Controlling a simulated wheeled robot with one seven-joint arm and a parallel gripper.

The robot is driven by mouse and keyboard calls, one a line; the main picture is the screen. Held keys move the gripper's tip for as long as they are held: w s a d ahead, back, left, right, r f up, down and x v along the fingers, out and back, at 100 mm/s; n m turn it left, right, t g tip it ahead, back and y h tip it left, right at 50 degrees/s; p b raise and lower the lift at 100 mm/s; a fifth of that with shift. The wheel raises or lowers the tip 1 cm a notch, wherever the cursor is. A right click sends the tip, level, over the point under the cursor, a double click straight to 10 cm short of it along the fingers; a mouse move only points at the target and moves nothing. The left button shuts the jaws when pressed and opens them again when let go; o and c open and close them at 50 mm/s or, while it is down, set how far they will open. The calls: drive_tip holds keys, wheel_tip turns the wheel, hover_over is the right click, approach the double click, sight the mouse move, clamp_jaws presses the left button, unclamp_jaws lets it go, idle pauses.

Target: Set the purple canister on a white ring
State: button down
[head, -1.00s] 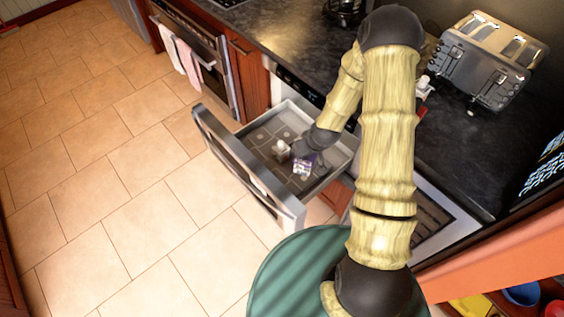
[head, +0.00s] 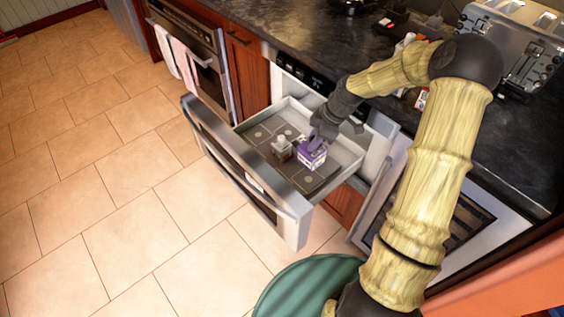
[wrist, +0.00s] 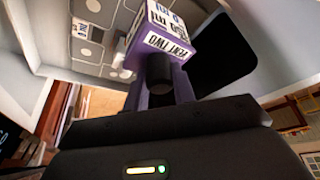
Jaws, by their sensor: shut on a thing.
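The purple canister (head: 312,155), boxy with white labels, is inside the open drawer, right of the middle of its floor. It also shows in the wrist view (wrist: 160,38), between my fingers. My gripper (head: 322,130) is shut on it and reaches in from the back right; in the wrist view my gripper (wrist: 160,80) shows purple finger sides. I cannot tell whether the canister's base touches the floor. Small pale round marks lie on the drawer's grey floor panels, such as a white ring (wrist: 93,5) in the wrist view. The canister hides the floor beneath it.
A small brownish bottle with a pale cap (head: 282,149) stands just left of the canister. The drawer (head: 345,155) has raised pale walls and a thick steel front (head: 240,165). A dark counter (head: 290,35) with a toaster (head: 515,45) lies behind. Floor panels at the drawer's left look clear.

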wheel_tip(320, 180, down, 5)
drive_tip(key=shift+a+f, duration=0.1)
drive_tip(key=shift+f, duration=0.5)
drive_tip(key=shift+f, duration=0.1)
drive_tip(key=shift+f+b, duration=0.35)
drive_tip(key=shift+f, duration=1.4)
